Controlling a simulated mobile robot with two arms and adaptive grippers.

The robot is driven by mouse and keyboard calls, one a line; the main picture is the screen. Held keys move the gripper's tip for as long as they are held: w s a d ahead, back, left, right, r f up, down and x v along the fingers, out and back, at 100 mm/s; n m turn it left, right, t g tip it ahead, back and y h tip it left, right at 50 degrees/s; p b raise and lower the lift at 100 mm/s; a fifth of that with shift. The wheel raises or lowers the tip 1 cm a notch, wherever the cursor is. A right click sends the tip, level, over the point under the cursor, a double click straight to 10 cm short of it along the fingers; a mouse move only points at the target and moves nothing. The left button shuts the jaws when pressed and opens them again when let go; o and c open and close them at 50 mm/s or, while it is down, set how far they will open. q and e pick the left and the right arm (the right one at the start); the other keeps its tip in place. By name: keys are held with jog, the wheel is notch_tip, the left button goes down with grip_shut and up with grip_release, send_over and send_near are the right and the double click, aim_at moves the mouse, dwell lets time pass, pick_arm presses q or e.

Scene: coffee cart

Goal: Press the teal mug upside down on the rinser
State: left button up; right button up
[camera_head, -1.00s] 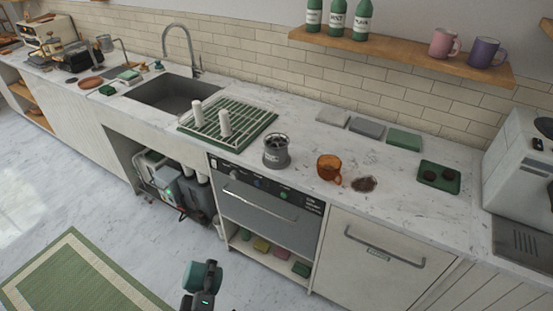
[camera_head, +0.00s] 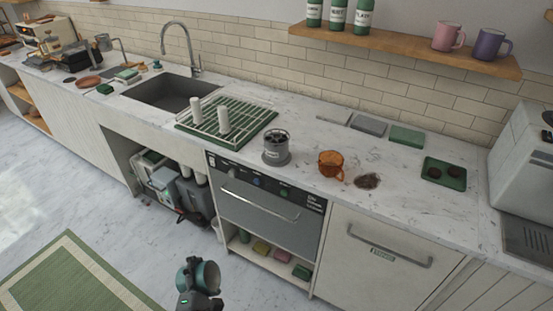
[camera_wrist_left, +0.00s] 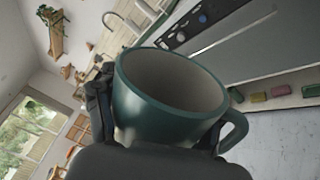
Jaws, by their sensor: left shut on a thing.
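The teal mug (camera_head: 208,276) is in my left gripper (camera_head: 190,289), held low in front of the counter, below its top. In the left wrist view the mug (camera_wrist_left: 160,110) fills the middle, with its open rim and pale empty inside showing and its handle to the right. The fingers of my left gripper (camera_wrist_left: 155,128) are shut on its body; the mug partly hides them. A grey round device with a dark top (camera_head: 276,147), which looks like the rinser, stands on the counter above the oven, up and right of the mug. My right gripper is not in view.
An orange mug (camera_head: 330,163) and a brown spill (camera_head: 367,181) lie right of the grey device. A green drying rack (camera_head: 250,127) with white cups stands to its left. The counter's front edge and oven (camera_head: 262,205) lie between the held mug and the countertop.

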pick_arm(q)
jog(key=shift+n, duration=0.6)
jog(key=shift+r, duration=0.1)
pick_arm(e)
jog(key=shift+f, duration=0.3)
pick_arm(q)
jog(key=shift+n+b, duration=0.3)
jog(key=n+b, duration=0.2)
jog(key=n, duration=0.1)
jog(key=shift+f, duration=0.35)
jog(key=shift+n+b, duration=0.55)
jog(key=shift+n, duration=0.25)
jog(key=shift+r+n, duration=0.2)
jog(key=shift+n, duration=0.2)
jog(key=shift+r, duration=0.15)
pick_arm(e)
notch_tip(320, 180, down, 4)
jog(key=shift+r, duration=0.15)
